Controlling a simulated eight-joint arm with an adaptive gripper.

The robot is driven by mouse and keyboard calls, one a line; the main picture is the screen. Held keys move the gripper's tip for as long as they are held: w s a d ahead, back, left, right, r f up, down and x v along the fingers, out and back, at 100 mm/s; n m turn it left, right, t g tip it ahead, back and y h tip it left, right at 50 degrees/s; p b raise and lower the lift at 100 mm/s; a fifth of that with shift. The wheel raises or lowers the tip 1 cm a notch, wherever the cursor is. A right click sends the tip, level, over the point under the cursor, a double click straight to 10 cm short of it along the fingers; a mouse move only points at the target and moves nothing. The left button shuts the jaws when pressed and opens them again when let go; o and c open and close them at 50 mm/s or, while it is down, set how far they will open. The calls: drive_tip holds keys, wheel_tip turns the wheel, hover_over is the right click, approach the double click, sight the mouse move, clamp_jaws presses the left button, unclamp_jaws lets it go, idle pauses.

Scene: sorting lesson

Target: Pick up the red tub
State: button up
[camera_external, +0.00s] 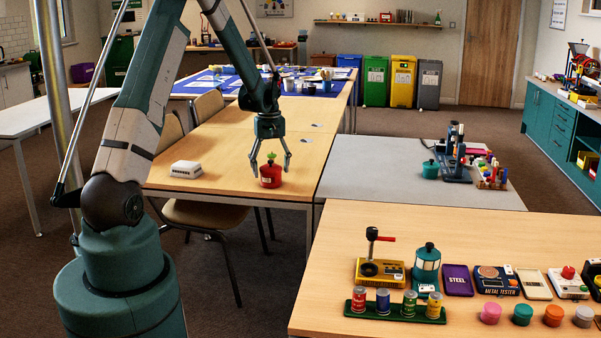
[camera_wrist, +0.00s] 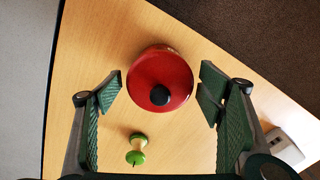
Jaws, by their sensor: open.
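The red tub (camera_external: 271,176) stands upright near the front edge of the wooden table. It has a dark knob on its lid. In the wrist view the red tub (camera_wrist: 161,76) shows from above, lying between the two fingers and a little beyond their tips. My gripper (camera_external: 270,164) is open above and around the top of the tub. In the wrist view my gripper (camera_wrist: 163,88) has its green pads on either side of the tub, with gaps visible on both sides.
A white box (camera_external: 186,169) sits to the left on the same table (camera_external: 225,145). The table's edge runs close to the tub. The grey table (camera_external: 385,170) adjoins at right.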

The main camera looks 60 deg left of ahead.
drive_tip(key=shift+f, duration=1.45)
drive_tip(key=c, duration=1.5)
drive_tip(key=shift+c, duration=0.2)
drive_tip(key=shift+r, duration=0.1)
drive_tip(key=shift+r, duration=0.35)
drive_tip(key=c, duration=0.5)
drive_tip(key=shift+r+p, duration=0.85)
drive_tip(key=shift+r, duration=3.75)
drive_tip(key=shift+c, duration=0.5)
